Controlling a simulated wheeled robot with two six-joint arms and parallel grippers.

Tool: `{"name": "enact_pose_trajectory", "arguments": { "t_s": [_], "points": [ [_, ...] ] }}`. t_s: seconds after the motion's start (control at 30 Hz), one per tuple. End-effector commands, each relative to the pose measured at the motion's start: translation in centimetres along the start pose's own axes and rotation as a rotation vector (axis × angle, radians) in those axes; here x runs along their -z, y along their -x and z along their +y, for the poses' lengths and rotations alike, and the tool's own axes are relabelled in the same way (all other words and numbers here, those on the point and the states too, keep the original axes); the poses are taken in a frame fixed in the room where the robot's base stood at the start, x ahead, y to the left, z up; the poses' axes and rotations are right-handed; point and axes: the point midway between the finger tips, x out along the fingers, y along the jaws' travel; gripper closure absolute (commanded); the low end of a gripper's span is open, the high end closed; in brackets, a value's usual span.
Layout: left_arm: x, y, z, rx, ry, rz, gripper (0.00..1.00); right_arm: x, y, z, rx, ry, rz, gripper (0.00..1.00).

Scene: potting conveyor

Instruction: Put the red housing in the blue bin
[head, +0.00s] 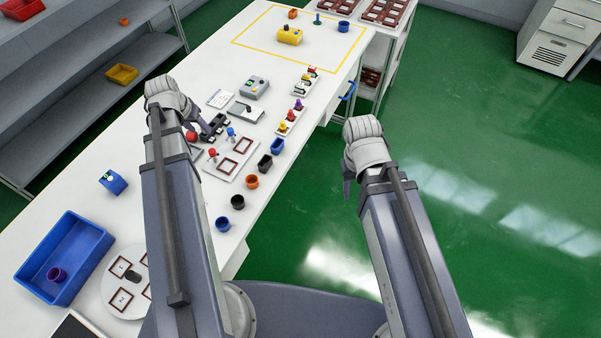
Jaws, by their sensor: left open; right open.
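The blue bin (92,250) stands on the near left of the white bench, with a small purple cup (57,274) inside. I cannot clearly tell a red housing; the closest in colour is a small orange round cup (252,181) in the row of cups along the bench's right edge. My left gripper (217,129) is open over the bench, beside the red and blue knobs and behind the orange cup, apart from it. My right gripper (347,187) is open and empty, off the bench's right side above the green floor.
Black and blue cups (237,202) flank the orange cup. A plate with red-framed squares (232,164) lies beside them. A white round disc (117,307) is right of the bin, and a blue box (113,183) is behind it. A yellow-taped area (240,42) lies at the far end.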

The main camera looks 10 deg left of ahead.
Motion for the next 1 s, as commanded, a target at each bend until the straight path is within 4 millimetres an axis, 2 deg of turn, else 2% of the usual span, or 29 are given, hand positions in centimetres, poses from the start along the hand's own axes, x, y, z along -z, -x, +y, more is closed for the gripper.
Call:
{"name": "enact_pose_trajectory", "arguments": {
  "t_s": [0.03, 0.2, 0.4, 0.5, 0.6, 0.7, 0.83, 1.0],
  "points": [
    [-0.3, -0.2, 4.1, -0.017, -0.044, -0.03, 0.51, 0.0, 0.0, 0.0, 0.0, 0.0, 0.0, 0.5],
    [-2.4, -0.4, 15.1, -0.04, -0.153, -0.14, 0.51, 0.0, 0.0, 0.0, 0.0, 0.0, 0.0, 0.5],
    [-7.0, 0.5, 25.6, -0.023, -0.28, -0.255, 0.51, 0.0, 0.0, 0.0, 0.0, 0.0, 0.0, 0.5],
    [-9.7, 1.3, 29.4, -0.001, -0.335, -0.299, 0.51, 0.0, 0.0, 0.0, 0.0, 0.0, 0.0, 0.5],
    [-11.9, 2.0, 32.2, 0.023, -0.379, -0.33, 0.51, 0.0, 0.0, 0.0, 0.0, 0.0, 0.0, 0.5],
    [-13.6, 2.6, 33.9, 0.042, -0.41, -0.349, 0.51, 0.0, 0.0, 0.0, 0.0, 0.0, 0.0, 0.5],
    [-14.7, 3.0, 35.0, 0.059, -0.43, -0.361, 0.51, 0.0, 0.0, 0.0, 0.0, 0.0, 0.0, 0.5],
    [-15.0, 3.0, 35.2, 0.064, -0.432, -0.365, 0.54, 0.0, 0.0, 0.0, 0.0, 0.0, 0.0, 0.5]
  ]
}}
